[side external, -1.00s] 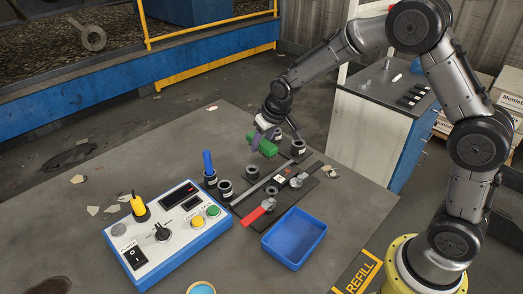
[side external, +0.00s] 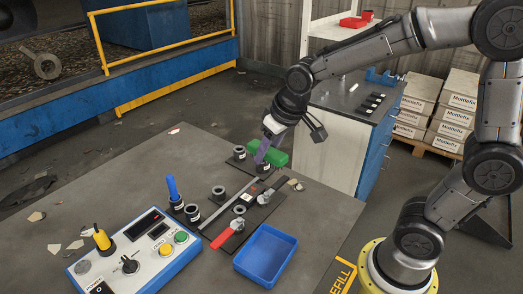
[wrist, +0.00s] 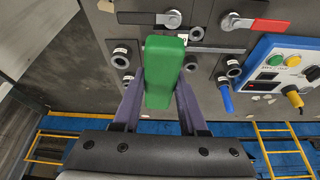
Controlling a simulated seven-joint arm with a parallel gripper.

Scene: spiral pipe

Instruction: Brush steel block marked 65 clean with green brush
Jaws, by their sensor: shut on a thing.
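The green brush (side external: 278,159) is held by my gripper (side external: 264,151) above the table, near the far cups. In the wrist view the brush (wrist: 165,72) sits between my two purple fingers, with my gripper (wrist: 160,96) closed on its sides. A dark clamp fixture (side external: 231,243) with a red handle (side external: 226,236) stands in front of the brush. The pale piece with a red mark in the middle of the fixture may be the steel block. I cannot read a 65 on anything. In the wrist view the brush hides part of the table below it.
Several dark cups, one at the front (side external: 192,214), stand around the fixture. One holds a blue brush (side external: 172,188). A control box (side external: 130,262) is at the left, a blue tray (side external: 266,256) at the front. The table's left side is mostly clear.

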